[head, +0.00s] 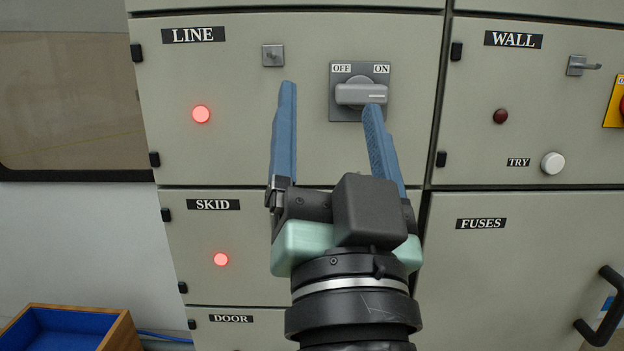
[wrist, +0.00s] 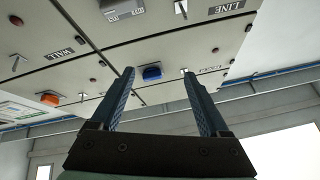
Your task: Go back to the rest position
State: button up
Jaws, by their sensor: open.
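My gripper (head: 330,97) is raised in front of the LINE panel, its two blue fingers wide apart with nothing between them. The right fingertip overlaps the lower edge of the grey rotary switch (head: 360,93) in the head view; I cannot tell whether they touch. The switch handle lies horizontal, its white mark toward ON. In the wrist view the open gripper (wrist: 158,73) shows empty fingers below the cabinet front, which appears upside down.
The grey cabinet has a LINE label (head: 193,35), lit red lamps (head: 201,114), a dark WALL lamp (head: 500,116), a white TRY button (head: 553,163) and a black handle (head: 600,306). A blue-lined wooden box (head: 115,333) is at lower left. The wrist view shows a blue knob (wrist: 152,73).

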jog(key=s+a+r+n+t+p, duration=0.1)
jog(key=s+a+r+n+t, duration=0.15)
jog(key=s+r, duration=0.6)
notch_tip(320, 180, up, 37)
jog(key=w+p, duration=0.2)
jog(key=p, duration=3.4)
jog(key=shift+w+d+r+n+h+p, duration=0.15)
jog(key=shift+d+n+h+p, duration=0.15)
jog(key=shift+d+n+h, duration=0.1)
jog(key=shift+t, duration=0.25)
